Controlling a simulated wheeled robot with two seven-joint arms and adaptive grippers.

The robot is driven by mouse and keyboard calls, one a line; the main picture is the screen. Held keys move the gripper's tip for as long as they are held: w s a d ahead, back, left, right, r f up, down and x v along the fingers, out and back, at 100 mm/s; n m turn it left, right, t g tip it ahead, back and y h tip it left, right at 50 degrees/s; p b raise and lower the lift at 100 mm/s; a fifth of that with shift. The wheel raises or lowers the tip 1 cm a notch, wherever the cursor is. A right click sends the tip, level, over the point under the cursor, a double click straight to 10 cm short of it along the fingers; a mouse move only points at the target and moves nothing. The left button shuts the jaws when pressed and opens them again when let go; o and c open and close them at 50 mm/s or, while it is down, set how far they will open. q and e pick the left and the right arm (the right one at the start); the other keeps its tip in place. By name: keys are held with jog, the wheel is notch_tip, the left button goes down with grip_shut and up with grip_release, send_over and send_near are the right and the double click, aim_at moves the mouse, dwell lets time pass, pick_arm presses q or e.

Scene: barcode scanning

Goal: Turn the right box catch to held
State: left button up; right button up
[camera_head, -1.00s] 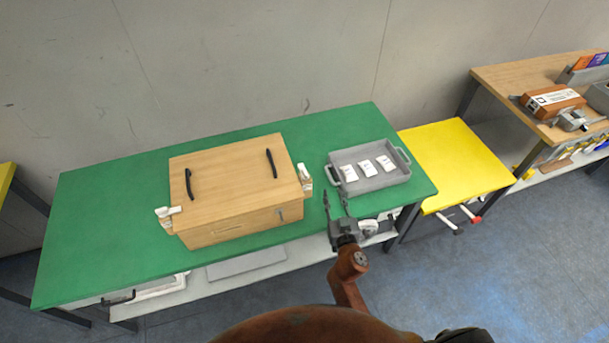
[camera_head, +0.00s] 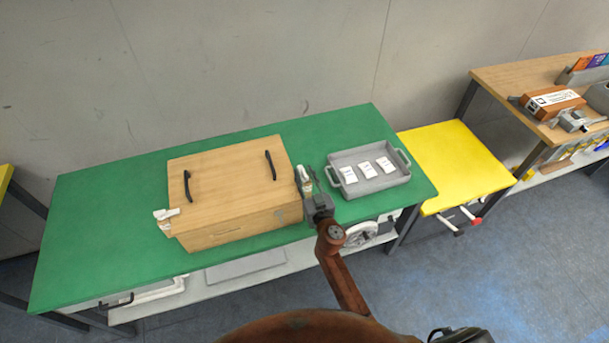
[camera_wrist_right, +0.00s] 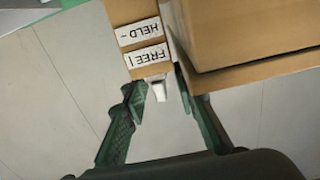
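The wooden box (camera_head: 225,185), with two black handles on its lid, stands on the green table (camera_head: 110,225). Its right catch (camera_head: 302,172) is a small white part at the box's right side, partly hidden by my right gripper (camera_head: 308,180). In the right wrist view, the white catch (camera_wrist_right: 158,90) lies between the fingers of my right gripper (camera_wrist_right: 158,95), which is open around it with gaps showing. The labels HELD (camera_wrist_right: 138,31) and FREE (camera_wrist_right: 146,55) appear upside down beside it. The catch's exact setting is hard to tell. My left gripper is not in view.
A grey tray (camera_head: 346,160) with white cards stands close to the right of my gripper. A white left catch (camera_head: 166,214) sits at the box's other side. A yellow table (camera_head: 450,160) and a wooden bench (camera_head: 500,80) stand to the right.

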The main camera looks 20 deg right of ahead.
jog(key=shift+c, duration=0.7)
grip_shut()
